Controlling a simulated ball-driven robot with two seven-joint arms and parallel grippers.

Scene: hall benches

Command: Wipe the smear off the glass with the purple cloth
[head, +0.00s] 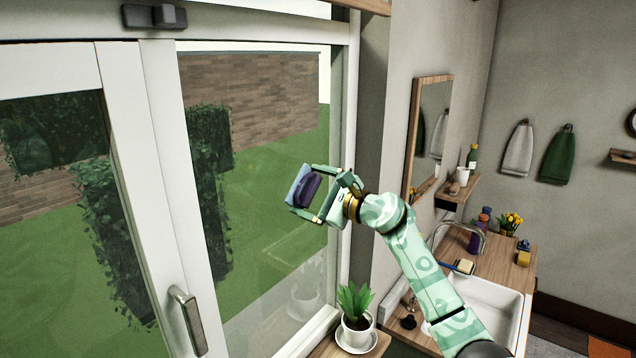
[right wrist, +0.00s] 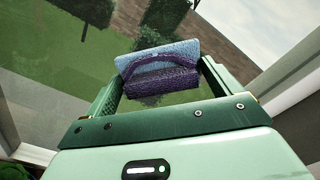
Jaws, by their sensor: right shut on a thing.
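The purple cloth (head: 308,189) is held in my right gripper (head: 305,191), in front of the window glass (head: 265,215). In the right wrist view the cloth (right wrist: 160,82) is folded, purple nearest the gripper and light blue on the glass side, and sits between the two fingers of the gripper (right wrist: 162,75). Whether the cloth touches the glass I cannot tell. I cannot make out a clear smear; the pale patch low on the glass looks like a reflection of the potted plant. My left gripper is not in view.
A potted plant (head: 355,312) on a saucer stands on the sill below my right arm. A metal door handle (head: 187,318) juts out at the left. A mirror (head: 428,135), a small shelf (head: 455,192) and a sink (head: 485,302) lie to the right.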

